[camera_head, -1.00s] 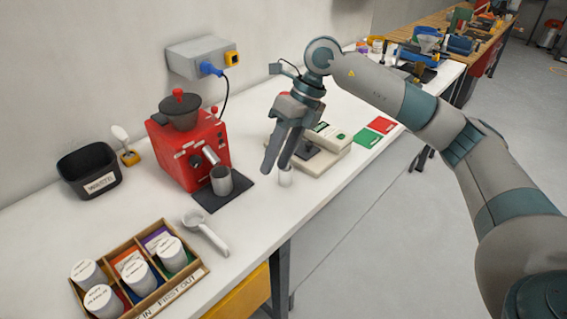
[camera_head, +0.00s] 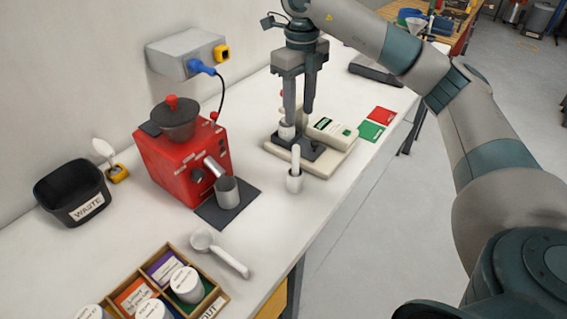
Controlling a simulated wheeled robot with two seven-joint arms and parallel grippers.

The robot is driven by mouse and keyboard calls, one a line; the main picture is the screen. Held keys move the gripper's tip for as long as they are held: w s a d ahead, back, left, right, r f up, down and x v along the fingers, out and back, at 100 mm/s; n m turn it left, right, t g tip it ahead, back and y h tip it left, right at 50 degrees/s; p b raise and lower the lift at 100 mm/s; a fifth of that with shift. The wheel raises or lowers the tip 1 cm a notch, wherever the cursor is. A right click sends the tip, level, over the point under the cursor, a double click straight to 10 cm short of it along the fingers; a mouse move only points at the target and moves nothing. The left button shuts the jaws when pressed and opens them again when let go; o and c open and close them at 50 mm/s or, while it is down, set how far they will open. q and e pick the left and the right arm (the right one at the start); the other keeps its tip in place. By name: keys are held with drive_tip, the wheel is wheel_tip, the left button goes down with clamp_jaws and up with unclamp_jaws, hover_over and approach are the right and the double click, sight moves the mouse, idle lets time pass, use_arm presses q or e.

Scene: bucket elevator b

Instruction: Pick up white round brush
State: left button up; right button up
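A small white upright piece (camera_head: 295,179), with a slim rounded handle above a wider round base, stands on the bench in front of the scale. It may be the white round brush; bristles cannot be made out. Another white-handled piece (camera_head: 104,150) with a yellow foot stands by the waste bin. My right gripper (camera_head: 298,108) points down above the scale, behind and above the upright white piece. Its two fingers are apart, with nothing visible gripped between them. My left gripper is out of view.
A beige scale (camera_head: 330,158) with a dark plate holds a small white cup (camera_head: 287,131) under the fingers. A red grinder (camera_head: 180,160), waste bin (camera_head: 72,192), white scoop (camera_head: 222,254), and wooden box (camera_head: 222,302) lie to the left. Red and green cards are right.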

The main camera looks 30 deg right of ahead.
sight(299, 147)
wheel_tip(299, 147, down, 10)
drive_tip(key=p, duration=0.3)
drive_tip(key=shift+s+d+f+p, duration=0.15)
drive_tip(key=shift+f+p, duration=0.1)
drive_tip(key=shift+p, duration=0.05)
drive_tip(key=shift+f, duration=0.8)
drive_tip(key=shift+a+f+p, duration=0.25)
drive_tip(key=shift+f+p, duration=0.55)
drive_tip(key=shift+p, duration=0.35)
wheel_tip(299, 147, down, 3)
drive_tip(key=shift+r+p, duration=0.1)
drive_tip(key=shift+p, duration=0.65)
drive_tip(key=shift+w+f, duration=0.2)
drive_tip(key=shift+f, duration=0.15)
